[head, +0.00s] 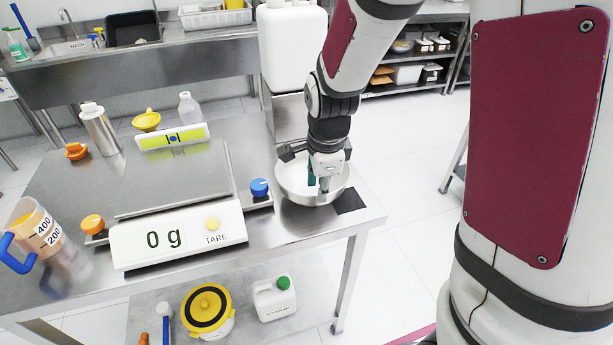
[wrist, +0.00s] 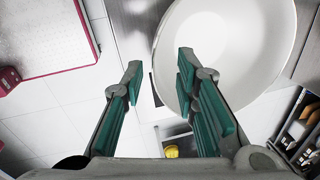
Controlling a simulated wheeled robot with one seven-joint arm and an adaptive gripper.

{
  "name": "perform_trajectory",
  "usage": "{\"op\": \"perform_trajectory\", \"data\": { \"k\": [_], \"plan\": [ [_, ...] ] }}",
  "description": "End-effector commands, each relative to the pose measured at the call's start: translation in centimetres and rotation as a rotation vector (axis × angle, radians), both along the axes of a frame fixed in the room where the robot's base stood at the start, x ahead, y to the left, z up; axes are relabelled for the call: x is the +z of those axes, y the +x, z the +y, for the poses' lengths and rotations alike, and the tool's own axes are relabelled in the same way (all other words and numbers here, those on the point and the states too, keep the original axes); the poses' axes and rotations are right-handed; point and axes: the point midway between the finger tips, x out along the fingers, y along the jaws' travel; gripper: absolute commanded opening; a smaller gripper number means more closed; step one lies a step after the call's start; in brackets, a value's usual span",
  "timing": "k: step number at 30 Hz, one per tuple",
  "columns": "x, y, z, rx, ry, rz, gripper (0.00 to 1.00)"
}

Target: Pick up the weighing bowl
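The weighing bowl (head: 292,184) is a round, pale, shiny bowl on the steel table, just right of the scale. My gripper (head: 318,188) points down at the bowl, its fingers in front of the bowl's inside in the head view. In the wrist view the bowl (wrist: 240,45) fills the upper right. My gripper (wrist: 160,72) is open there, its two teal-padded fingers apart. The bowl's left rim shows between them, and the right finger overlaps the inside of the bowl. I cannot tell whether a finger touches the bowl.
The scale (head: 178,243) reads 0 g and has a blue knob (head: 260,187) near the bowl. A dark pad (head: 348,201) lies right of the bowl, near the table's right edge. A large white container (head: 292,45) stands behind.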

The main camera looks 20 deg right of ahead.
Motion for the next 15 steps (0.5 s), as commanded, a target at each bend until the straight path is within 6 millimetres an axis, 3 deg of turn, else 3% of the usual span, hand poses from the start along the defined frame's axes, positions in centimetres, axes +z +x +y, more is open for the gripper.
{"op": "perform_trajectory", "data": {
  "k": [9, 15],
  "plan": [
    [-4.1, 0.7, 0.0, -0.003, 0.0, 0.005, 0.28],
    [-5.1, 0.9, 0.1, -0.001, 0.0, 0.001, 0.28]
  ]
}}
